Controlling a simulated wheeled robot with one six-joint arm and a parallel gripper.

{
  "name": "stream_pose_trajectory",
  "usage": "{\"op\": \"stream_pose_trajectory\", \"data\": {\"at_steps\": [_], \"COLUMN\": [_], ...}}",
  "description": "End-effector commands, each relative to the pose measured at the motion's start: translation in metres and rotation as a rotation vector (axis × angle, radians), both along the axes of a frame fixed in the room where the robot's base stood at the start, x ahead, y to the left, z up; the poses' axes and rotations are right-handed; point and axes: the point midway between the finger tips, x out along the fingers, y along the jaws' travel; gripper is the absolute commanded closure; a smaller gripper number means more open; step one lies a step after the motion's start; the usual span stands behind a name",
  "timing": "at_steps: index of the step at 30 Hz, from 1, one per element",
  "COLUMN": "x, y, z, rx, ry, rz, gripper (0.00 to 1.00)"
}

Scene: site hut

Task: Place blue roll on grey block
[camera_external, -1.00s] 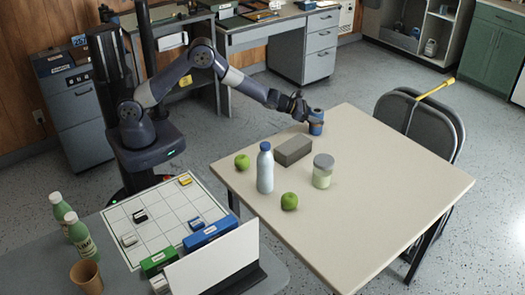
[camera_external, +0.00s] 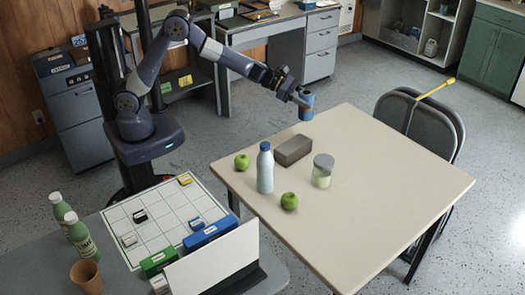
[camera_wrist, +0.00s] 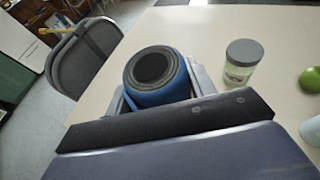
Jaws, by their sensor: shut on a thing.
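The blue roll (camera_external: 306,106) is held upright in my gripper (camera_external: 302,100), above the far left edge of the table. In the wrist view the blue roll (camera_wrist: 157,78) sits between the two fingers, its dark and grey wound end facing the camera. My gripper (camera_wrist: 158,92) is shut on it. The grey block (camera_external: 293,150) lies flat on the table, below and slightly left of the held roll, with its top bare. The block does not show in the wrist view.
A white bottle with a blue cap (camera_external: 265,168) stands left of the block, and a lidded jar (camera_external: 323,170) stands right of it. Green apples (camera_external: 242,162) (camera_external: 289,201) lie nearby. The right part of the table (camera_external: 400,170) is clear. A folding chair (camera_external: 425,120) stands behind.

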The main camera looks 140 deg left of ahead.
Motion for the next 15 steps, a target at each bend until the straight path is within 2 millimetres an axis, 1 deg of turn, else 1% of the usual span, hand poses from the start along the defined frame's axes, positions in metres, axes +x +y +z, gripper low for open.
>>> {"op": "stream_pose_trajectory", "data": {"at_steps": [1, 3, 6, 8, 12, 15], "x": [0.004, 0.007, 0.009, 0.010, 0.010, 0.010], "y": [-0.018, -0.036, -0.054, -0.059, -0.062, -0.061], "z": [0.006, 0.009, 0.010, 0.004, -0.024, -0.040], "rx": [-0.001, -0.007, -0.016, -0.020, -0.023, -0.022], "ry": [0.002, 0.008, 0.013, 0.016, 0.017, 0.017], "rz": [-0.044, -0.093, -0.138, -0.152, -0.157, -0.157], "gripper": [0.74, 0.74, 0.74, 0.74, 0.74, 0.74]}}
